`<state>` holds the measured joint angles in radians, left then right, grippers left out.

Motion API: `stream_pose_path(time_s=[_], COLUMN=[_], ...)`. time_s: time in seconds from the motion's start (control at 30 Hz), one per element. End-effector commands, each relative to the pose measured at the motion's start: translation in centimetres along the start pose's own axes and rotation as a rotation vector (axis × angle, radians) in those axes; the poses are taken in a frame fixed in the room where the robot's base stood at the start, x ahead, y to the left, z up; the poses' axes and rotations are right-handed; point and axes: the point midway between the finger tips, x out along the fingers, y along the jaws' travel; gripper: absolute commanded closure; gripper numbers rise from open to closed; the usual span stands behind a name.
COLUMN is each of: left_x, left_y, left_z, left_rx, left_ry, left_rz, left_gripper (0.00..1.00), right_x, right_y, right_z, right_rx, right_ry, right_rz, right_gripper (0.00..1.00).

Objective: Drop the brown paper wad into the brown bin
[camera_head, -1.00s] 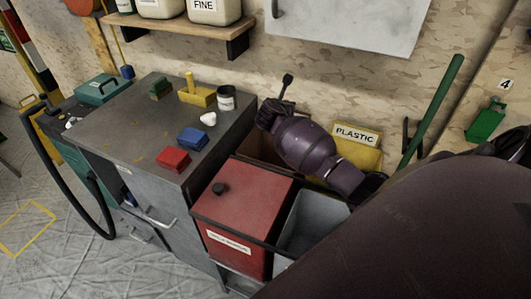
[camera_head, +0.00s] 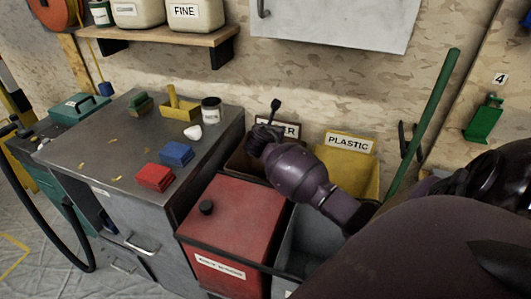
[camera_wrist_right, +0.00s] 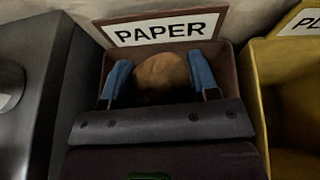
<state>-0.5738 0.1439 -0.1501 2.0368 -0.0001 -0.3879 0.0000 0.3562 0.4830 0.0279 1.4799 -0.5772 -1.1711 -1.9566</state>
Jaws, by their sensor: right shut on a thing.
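The brown paper wad (camera_wrist_right: 160,72) sits between the two blue fingertips of my right gripper (camera_wrist_right: 160,84) in the right wrist view, and the gripper is shut on it. Around and beneath it in that view is the brown bin (camera_wrist_right: 231,75), with its PAPER sign (camera_wrist_right: 160,30) just behind the wad. In the head view the brown bin (camera_head: 238,163) stands at the wall, partly covered by my right wrist. The fingers and wad are hidden there. The wad's exact height against the bin's rim is hard to tell. My left gripper is not in view.
The yellow PLASTIC bin (camera_head: 358,172) stands right of the brown bin. A red lidded bin (camera_head: 235,220) and a grey open bin (camera_head: 295,250) are in front. A grey cabinet (camera_head: 110,150) with blocks and a white lump on top is at left.

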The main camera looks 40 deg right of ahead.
Motion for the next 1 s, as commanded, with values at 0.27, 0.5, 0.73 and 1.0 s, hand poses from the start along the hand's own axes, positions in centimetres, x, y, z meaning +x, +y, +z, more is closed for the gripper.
stream_pose_path(time_s=[0.27, 0.5, 0.73, 1.0], left_x=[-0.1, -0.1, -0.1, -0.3], left_y=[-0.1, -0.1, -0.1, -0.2], left_z=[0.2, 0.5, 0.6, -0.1], left_rx=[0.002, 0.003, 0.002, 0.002], left_ry=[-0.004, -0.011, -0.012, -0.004], left_rz=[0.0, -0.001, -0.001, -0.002], left_gripper=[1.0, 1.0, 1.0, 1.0], right_x=[0.0, 0.0, 0.0, -1.6], right_y=[0.0, 0.0, 0.0, 0.1], right_z=[0.0, -0.1, -0.1, 0.1], right_rx=[0.001, 0.001, 0.001, 0.002], right_ry=[-0.001, -0.001, -0.001, -0.002], right_rz=[0.001, 0.001, 0.001, 0.003], right_gripper=[0.68, 0.21, 0.15, 0.15])
